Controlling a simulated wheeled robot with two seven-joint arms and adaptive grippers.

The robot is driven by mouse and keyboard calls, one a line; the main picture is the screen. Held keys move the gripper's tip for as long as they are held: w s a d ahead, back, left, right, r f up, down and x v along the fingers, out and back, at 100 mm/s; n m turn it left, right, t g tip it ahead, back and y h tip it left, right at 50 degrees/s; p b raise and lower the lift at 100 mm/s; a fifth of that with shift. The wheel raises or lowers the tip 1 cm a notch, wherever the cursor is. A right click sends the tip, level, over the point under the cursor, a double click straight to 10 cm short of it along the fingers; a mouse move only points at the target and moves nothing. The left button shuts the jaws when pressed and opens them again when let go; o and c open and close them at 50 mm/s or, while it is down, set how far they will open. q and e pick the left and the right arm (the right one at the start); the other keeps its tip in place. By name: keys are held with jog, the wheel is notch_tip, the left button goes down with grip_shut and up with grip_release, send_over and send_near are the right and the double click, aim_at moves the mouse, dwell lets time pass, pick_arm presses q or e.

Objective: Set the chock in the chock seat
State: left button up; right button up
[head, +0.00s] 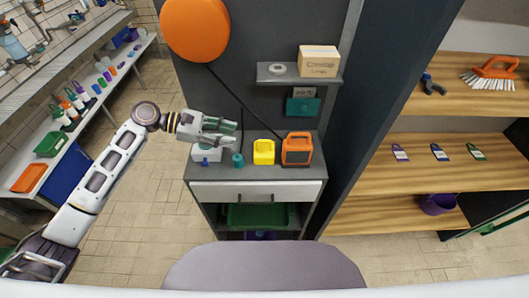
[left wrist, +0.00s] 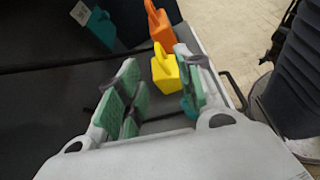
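My left gripper (head: 228,133) is above the left part of the grey cabinet top. In the left wrist view its green-padded fingers (left wrist: 158,98) stand apart with nothing held between them. A yellow block with a handle (head: 263,152) stands on the cabinet top, right of the gripper; it also shows beyond the fingertips in the left wrist view (left wrist: 166,70). A white and blue item (head: 206,154) sits below the gripper, partly hidden by it. I cannot tell for sure which item is the chock or the chock seat. My right gripper is not in view.
An orange handled box (head: 297,149) stands right of the yellow block, and a small teal item (head: 238,160) left of it. A shelf (head: 290,80) with a cardboard box (head: 318,61) and a teal wall holder (head: 303,107) are above. Wooden shelves (head: 440,123) are at the right.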

aim_at(265, 141)
pick_arm(q)
jog(key=x, duration=0.7)
jog(key=shift+d+p, duration=0.35)
jog(key=shift+p, duration=0.1)
jog(key=shift+f, duration=0.15)
jog(key=shift+w+p+x, duration=0.15)
jog(key=shift+p+x, duration=0.1)
jog(key=shift+x, duration=0.65)
jog(key=shift+w+p+x, duration=0.15)
jog(key=shift+p+x, duration=0.05)
jog(key=shift+x, duration=1.5)
jog(key=shift+f, duration=0.1)
jog(key=shift+a, duration=0.1)
grip_shut()
